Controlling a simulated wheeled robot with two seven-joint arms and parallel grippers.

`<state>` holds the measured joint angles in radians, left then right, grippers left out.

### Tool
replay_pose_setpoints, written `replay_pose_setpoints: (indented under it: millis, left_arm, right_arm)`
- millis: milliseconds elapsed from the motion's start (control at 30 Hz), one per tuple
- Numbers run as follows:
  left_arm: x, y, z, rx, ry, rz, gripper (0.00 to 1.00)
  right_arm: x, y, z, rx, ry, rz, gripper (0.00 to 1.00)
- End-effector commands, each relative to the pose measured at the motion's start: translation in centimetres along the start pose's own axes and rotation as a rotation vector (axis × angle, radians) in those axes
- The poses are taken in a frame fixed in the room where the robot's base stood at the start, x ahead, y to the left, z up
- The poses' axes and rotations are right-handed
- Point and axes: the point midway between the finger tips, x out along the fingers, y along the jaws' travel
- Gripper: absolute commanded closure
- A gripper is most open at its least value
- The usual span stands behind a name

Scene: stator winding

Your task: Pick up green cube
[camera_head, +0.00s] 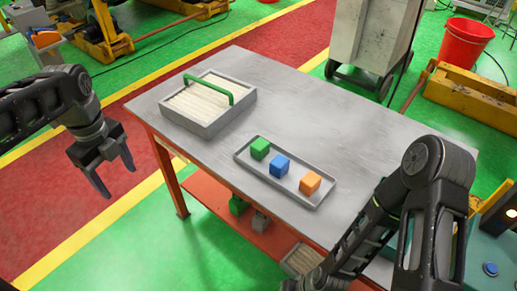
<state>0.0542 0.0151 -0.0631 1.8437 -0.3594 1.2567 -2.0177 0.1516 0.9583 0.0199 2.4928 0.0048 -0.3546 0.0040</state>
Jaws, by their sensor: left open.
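The green cube (260,148) sits in the left part of a shallow grey tray (306,200) on the table (290,95). A blue cube (280,166) is in the middle of the tray and an orange cube (310,183) is at its right end. My left gripper (116,180) is open and empty, off the table's left edge, well away from the green cube. My right arm comes in from the lower right over the table's front right corner. Its gripper does not show.
The table's back and right areas are bare. A lower red shelf (215,195) holds several items. A red bucket (463,43) stands behind.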

Motion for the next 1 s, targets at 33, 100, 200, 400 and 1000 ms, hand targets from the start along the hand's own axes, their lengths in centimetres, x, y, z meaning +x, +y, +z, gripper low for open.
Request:
replay_pose_setpoints:
  millis: [33, 100, 200, 400, 1000]
  left_arm:
    - [1.1, -0.4, -0.4, -0.022, 0.009, 0.001, 0.33]
    - [3.2, -1.5, -1.1, -0.082, 0.025, -0.006, 0.33]
    - [8.3, -3.6, -3.3, -0.234, 0.07, -0.019, 0.33]
    - [22.5, -5.8, -12.1, -0.791, 0.23, -0.004, 0.33]
    - [38.2, 4.0, -29.0, -2.144, 0.376, 0.22, 0.33]
  right_arm:
    - [0.0, 0.0, 0.0, 0.0, 0.0, 0.0, 1.0]
    - [0.0, 0.0, 0.0, 0.0, 0.0, 0.0, 1.0]
    - [0.0, 0.0, 0.0, 0.0, 0.0, 0.0, 1.0]
    - [0.0, 0.0, 0.0, 0.0, 0.0, 0.0, 1.0]
    - [0.0, 0.0, 0.0, 0.0, 0.0, 0.0, 1.0]
